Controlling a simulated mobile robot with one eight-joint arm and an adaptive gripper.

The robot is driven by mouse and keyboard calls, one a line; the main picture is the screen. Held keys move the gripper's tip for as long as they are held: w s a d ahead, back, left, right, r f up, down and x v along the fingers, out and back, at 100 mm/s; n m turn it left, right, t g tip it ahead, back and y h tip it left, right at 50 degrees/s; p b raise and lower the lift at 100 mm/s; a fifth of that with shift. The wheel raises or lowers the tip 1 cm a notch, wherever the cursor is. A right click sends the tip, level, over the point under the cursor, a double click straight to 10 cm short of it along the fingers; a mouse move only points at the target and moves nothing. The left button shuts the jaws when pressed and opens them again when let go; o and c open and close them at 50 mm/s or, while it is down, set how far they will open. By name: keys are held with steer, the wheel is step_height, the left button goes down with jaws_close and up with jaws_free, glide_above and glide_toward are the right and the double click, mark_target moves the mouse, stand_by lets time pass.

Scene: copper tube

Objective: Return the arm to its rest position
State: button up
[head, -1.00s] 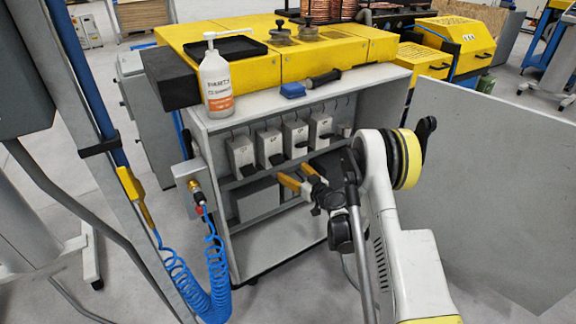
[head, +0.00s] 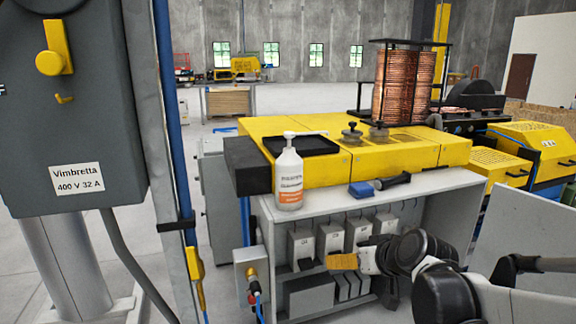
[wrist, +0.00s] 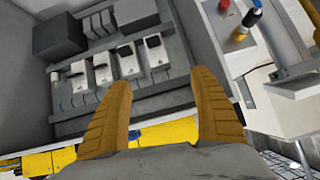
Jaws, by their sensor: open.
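My gripper (wrist: 165,105) is open and empty in the wrist view, with its two orange-brown fingers apart. Between and beyond the fingers are the open shelves of the grey cabinet. In the head view my gripper (head: 343,262) shows at the lower middle, in front of the cabinet (head: 440,215). It is seen side-on there, with its wrist and dark joints to the right. My arm runs off toward the lower right edge.
A white pump bottle (head: 289,180) and a blue-headed brush (head: 362,190) stand or lie on the cabinet top. Several grey-white boxes (head: 330,237) hang inside it. A grey electrical box (head: 75,110) and post are at left. A grey panel (head: 530,235) is at right.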

steer(key=s+d+f+m+g+h, duration=0.1)
steer(key=s+d+h, duration=0.1)
steer(key=s, duration=0.9)
steer(key=s+d+f+m+g+h, duration=0.1)
steer(key=s+d, duration=0.1)
steer(key=s, duration=1)
steer(key=shift+s+m+g+h, duration=0.3)
steer(key=shift+g+h, duration=0.1)
